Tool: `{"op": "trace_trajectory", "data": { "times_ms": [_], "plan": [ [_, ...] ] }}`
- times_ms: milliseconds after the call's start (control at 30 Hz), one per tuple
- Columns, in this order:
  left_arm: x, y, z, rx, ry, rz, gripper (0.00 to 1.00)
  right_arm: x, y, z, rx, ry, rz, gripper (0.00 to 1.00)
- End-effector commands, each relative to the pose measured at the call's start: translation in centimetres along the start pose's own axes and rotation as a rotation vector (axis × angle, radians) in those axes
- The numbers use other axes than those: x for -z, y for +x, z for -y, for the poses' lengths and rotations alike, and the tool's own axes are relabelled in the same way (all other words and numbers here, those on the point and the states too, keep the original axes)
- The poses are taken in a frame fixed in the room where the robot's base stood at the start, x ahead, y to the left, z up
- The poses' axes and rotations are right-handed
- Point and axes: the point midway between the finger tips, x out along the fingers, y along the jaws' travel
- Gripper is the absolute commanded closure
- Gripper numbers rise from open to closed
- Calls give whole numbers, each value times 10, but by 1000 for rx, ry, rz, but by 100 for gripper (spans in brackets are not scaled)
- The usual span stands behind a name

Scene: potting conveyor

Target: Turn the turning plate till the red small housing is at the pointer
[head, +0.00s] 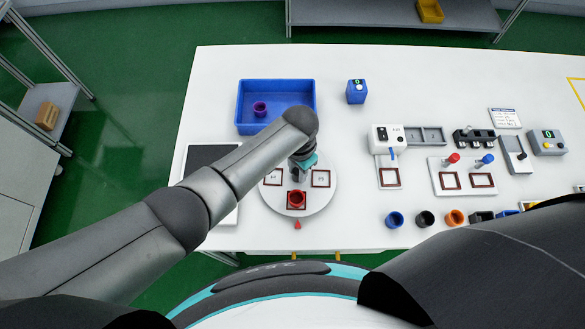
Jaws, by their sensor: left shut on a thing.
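The turning plate (326,199) is a white disc near the front edge of the white table, with several brown-framed square seats. The red small housing (296,199) sits in the frame on the plate's near side. The pointer (297,225) is a small red mark just off the plate's near rim, and the red housing is lined up with it. My left gripper (299,176) points down at the plate's middle, shut on what seems to be the centre knob, which it mostly hides. My arm covers the plate's far side. My right gripper is out of view.
A blue bin (241,121) with a purple housing (260,109) stands behind the plate. A dark panel (205,156) lies left, partly under my arm. Several coloured housings, including an orange one (455,217), line the front right. Devices with red and blue knobs stand right.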

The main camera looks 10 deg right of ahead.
Motion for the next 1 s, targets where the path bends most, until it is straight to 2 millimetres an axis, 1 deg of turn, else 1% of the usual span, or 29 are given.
{"op": "trace_trajectory", "data": {
  "times_ms": [300, 767, 800, 1000],
  "plan": [
    [2, 1, -4, 1, -32, 4, 100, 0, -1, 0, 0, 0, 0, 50],
    [3, 1, -4, 0, -36, 4, 100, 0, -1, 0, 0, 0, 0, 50],
    [3, 1, -4, 0, -36, 4, 65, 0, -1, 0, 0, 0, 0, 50],
    [3, 1, -4, 0, -35, 2, 42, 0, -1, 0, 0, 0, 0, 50]
  ]
}}
